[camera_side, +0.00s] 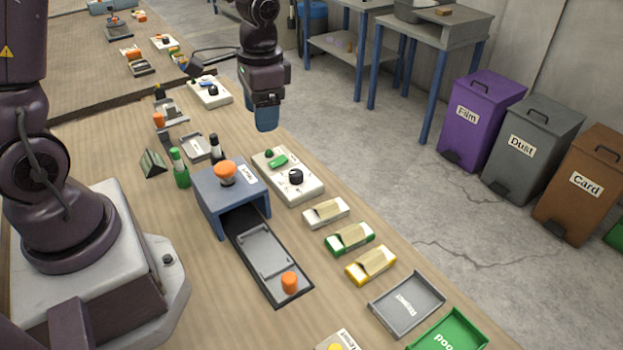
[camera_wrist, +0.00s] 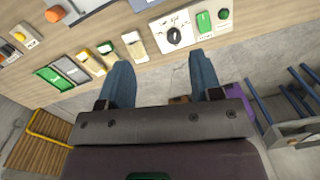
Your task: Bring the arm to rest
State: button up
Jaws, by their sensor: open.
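My gripper (camera_side: 266,118) hangs fingers-down above the far right edge of the wooden table, in the upper middle of the side view. In the wrist view my gripper (camera_wrist: 163,85) shows two blue fingers spread wide apart with nothing between them. It is open and empty. It touches nothing that I can see. A white control box with a black knob and a green button (camera_side: 288,176) stands on the table below and in front of it; the box also shows in the wrist view (camera_wrist: 190,33).
A blue-grey press (camera_side: 207,194) with an orange knob stands mid-table, its dark tray (camera_side: 272,268) sliding out. Several small boxes and the grey Reject tray (camera_side: 407,303) line the right edge. Green and dark bottles stand behind the press. Labelled bins stand on the floor.

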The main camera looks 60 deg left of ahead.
jog(key=s+d+r+n+t, duration=0.1)
jog(key=s+d+r+t, duration=0.1)
jog(key=s+r, duration=0.4)
jog(key=s+d+r+n+t, duration=0.1)
jog(key=s+d+r+t, duration=0.2)
jog(key=s+r, duration=0.4)
jog(key=shift+s+d+r+t, duration=0.3)
jog(key=shift+r+t, duration=0.2)
jog(key=shift+r, duration=0.2)
